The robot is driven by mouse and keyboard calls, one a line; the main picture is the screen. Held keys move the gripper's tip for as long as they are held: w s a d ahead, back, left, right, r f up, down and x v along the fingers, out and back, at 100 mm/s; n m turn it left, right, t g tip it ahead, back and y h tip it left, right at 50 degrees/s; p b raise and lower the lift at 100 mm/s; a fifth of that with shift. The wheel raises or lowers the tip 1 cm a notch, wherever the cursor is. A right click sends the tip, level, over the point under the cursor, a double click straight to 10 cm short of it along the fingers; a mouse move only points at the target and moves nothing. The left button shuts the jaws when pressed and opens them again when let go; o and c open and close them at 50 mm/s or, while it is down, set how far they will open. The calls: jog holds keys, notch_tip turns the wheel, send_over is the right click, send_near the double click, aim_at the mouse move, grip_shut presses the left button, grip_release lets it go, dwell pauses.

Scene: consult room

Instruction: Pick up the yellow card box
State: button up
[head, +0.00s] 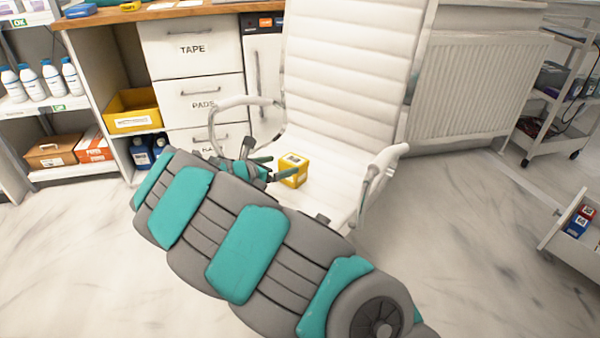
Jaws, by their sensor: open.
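The yellow card box (293,170) is a small cube with a pale label on top. It sits on the white seat of the ribbed office chair (335,165), towards the seat's front left. My gripper (272,168) is open, with its dark and teal fingers at the left side of the box. One finger lies near the box's lower front and the other near its left side. I cannot tell whether they touch it. My arm hides the front of the seat and the chair's base.
The chair's left armrest (240,101) and right armrest (378,168) flank the seat. Drawers (200,100) stand behind on the left, beside shelves with bottles and boxes. A radiator (480,90) is behind the chair. A white trolley (550,120) stands right.

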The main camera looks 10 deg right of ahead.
aim_at(293, 160)
jog(key=shift+w+f, duration=0.25)
jog(key=x, duration=0.7)
jog(key=shift+d+f, duration=0.1)
jog(key=shift+f, duration=0.05)
jog(key=shift+c, duration=0.2)
jog(key=c, duration=1.2)
